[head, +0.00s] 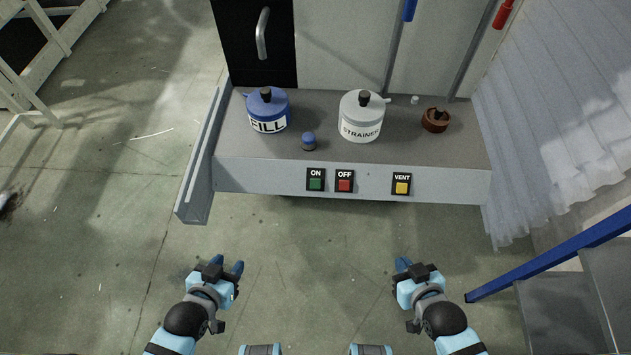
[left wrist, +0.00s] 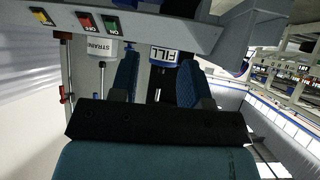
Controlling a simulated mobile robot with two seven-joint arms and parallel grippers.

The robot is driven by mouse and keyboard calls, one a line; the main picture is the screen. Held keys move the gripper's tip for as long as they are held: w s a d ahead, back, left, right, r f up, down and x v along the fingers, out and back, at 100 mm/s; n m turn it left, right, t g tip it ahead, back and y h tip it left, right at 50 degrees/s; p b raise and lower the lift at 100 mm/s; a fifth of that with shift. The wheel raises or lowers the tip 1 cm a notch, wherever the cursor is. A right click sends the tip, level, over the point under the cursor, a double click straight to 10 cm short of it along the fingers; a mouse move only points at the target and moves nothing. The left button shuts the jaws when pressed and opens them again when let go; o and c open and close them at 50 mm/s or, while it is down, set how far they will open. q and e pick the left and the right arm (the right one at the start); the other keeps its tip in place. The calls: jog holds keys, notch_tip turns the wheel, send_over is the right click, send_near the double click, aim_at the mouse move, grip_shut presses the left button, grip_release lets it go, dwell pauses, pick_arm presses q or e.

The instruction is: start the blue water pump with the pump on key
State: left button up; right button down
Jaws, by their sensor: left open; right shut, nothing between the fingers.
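The green ON key (head: 315,184) is on the front face of the grey shelf, at the left of the key row. It also shows upside down in the left wrist view (left wrist: 112,25). A blue pot labelled FILL (head: 267,103) stands on the shelf behind, with a small blue-topped part (head: 308,140) to its right. I cannot tell which of these is the pump. My left gripper (head: 223,266) is open and empty, below and left of the key; its blue fingers are apart in the left wrist view (left wrist: 158,80). My right gripper (head: 404,265) is shut and empty, below the VENT key.
The red OFF key (head: 344,185) is close beside ON; the yellow VENT key (head: 401,187) is further right. A white STRAINER pot (head: 361,118) and a brown round part (head: 435,120) stand on the shelf (head: 230,165). A blue rail (head: 560,255) is at right. Floor before the shelf is clear.

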pick_arm(q)
grip_shut()
dwell(0.8)
dwell(1.0)
